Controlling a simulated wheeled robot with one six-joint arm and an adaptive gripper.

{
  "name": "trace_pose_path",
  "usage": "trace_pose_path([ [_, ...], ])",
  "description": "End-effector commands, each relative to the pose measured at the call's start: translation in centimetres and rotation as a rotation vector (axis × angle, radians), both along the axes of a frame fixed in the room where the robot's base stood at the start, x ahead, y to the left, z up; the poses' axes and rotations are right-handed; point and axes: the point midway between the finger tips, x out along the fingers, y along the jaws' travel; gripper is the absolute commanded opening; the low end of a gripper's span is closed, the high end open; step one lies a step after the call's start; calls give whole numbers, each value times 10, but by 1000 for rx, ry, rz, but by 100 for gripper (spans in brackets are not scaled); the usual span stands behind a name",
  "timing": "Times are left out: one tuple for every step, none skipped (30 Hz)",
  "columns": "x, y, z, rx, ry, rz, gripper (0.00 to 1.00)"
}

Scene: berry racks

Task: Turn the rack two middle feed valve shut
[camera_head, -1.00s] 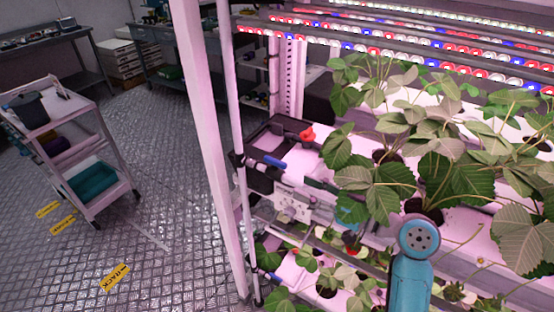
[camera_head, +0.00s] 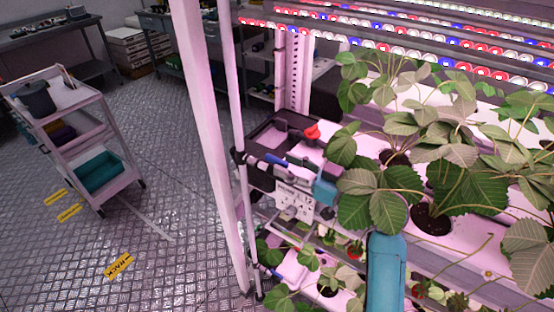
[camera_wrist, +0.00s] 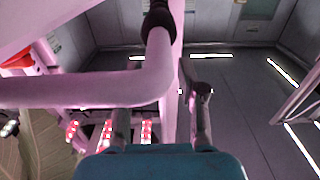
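The middle feed valve has a blue lever handle (camera_head: 273,159) and sits on the thin upright feed pipe (camera_head: 229,100) at the rack's left end. My gripper (camera_head: 288,166) is close to the right of this handle, partly hidden by its own wrist parts; I cannot tell from the head view whether it touches. In the wrist view my gripper (camera_wrist: 160,105) has its two dark fingers apart, with a pink bent pipe (camera_wrist: 90,88) crossing before them and running up into a black fitting (camera_wrist: 158,20). The blue handle is not visible in the wrist view.
A red knob (camera_head: 312,132) stands on the black-edged tray just behind my gripper. Strawberry plants (camera_head: 400,190) crowd the right. Another blue handle (camera_head: 275,273) is lower on the pipe. A white rack post (camera_head: 205,130) stands left; a cart (camera_head: 120,180) is farther off.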

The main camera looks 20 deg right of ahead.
Motion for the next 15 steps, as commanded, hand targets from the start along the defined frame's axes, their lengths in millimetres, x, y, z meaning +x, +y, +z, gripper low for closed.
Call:
trace_pose_path([
  [7, 6, 0, 0, 0, 4, 40],
  [10, 9, 0, 0, 0, 3, 40],
  [14, 11, 0, 0, 0, 3, 40],
  [17, 13, 0, 1, 1, 3, 40],
  [19, 15, 0, 1, 1, 2, 40],
  [22, 16, 0, 0, 0, 1, 40],
  [24, 17, 0, 0, 0, 0, 40],
  [25, 18, 0, 0, 0, 0, 40],
  [27, 20, 0, 0, 0, 1, 40],
  [27, 20, 0, 0, 0, 1, 40],
  [28, 21, 0, 0, 0, 1, 40],
  [29, 21, 0, 0, 0, 1, 40],
  [29, 21, 0, 0, 0, 0, 40],
  [29, 21, 0, 0, 0, 0, 40],
  [29, 21, 0, 0, 0, 0, 40],
])
